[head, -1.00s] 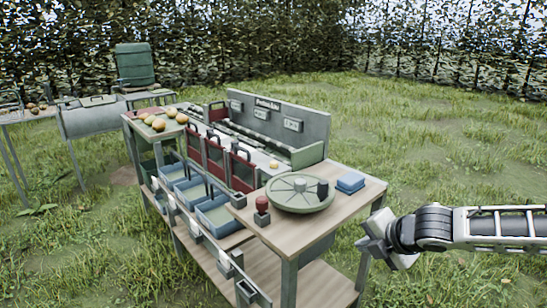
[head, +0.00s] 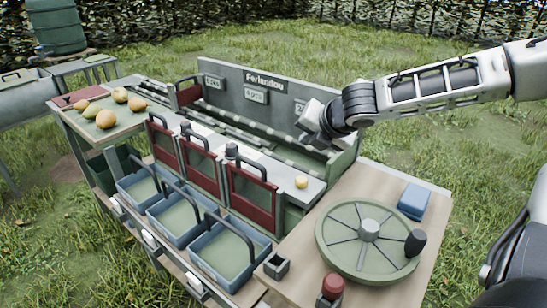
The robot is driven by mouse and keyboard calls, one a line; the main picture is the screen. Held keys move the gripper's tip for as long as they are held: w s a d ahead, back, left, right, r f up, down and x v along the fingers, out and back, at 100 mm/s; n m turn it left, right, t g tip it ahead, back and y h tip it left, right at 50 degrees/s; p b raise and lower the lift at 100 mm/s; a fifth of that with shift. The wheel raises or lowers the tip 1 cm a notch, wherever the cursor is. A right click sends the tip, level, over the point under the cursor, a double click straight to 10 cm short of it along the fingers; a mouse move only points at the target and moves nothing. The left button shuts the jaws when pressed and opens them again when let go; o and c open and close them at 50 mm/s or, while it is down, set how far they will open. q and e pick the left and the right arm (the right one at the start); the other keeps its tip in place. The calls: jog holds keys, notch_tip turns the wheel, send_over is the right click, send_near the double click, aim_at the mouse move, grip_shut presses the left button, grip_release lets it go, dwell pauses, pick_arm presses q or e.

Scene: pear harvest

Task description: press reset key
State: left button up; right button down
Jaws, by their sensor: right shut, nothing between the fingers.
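No part is legibly marked as a reset key. A red-topped knob (head: 333,286) stands at the near edge of the wooden table. A dark knob (head: 415,243) sits on the rim of a green round wheel (head: 352,262). A small dark cylinder (head: 231,150) stands on the pale ledge behind the red gates. My right gripper (head: 308,128) is shut and empty, above the sorting channel in front of the grey sign board, apart from all these knobs. Its fingertips are small and partly hidden by its own body. My left gripper is not in view.
A blue block (head: 414,201) lies behind the wheel. Several pears (head: 106,119) lie on the left tray. A yellow fruit (head: 301,182) sits on the ledge.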

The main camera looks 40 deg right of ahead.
jog(key=b, duration=0.8)
send_over(304, 181)
notch_tip(304, 181, down, 7)
jog(key=shift+r, duration=0.1)
jog(key=shift+f+b, duration=0.35)
jog(key=shift+f, duration=0.45)
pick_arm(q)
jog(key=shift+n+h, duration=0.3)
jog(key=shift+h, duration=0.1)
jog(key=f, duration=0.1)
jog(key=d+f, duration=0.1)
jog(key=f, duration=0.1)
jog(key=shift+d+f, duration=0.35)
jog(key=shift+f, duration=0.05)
pick_arm(e)
jog(key=shift+f, duration=0.1)
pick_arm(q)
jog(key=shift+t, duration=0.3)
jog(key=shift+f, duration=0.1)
pick_arm(e)
jog(key=shift+f, duration=0.1)
pick_arm(q)
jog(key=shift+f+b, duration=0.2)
jog(key=shift+b, duration=0.1)
pick_arm(e)
jog(key=shift+f, duration=0.3)
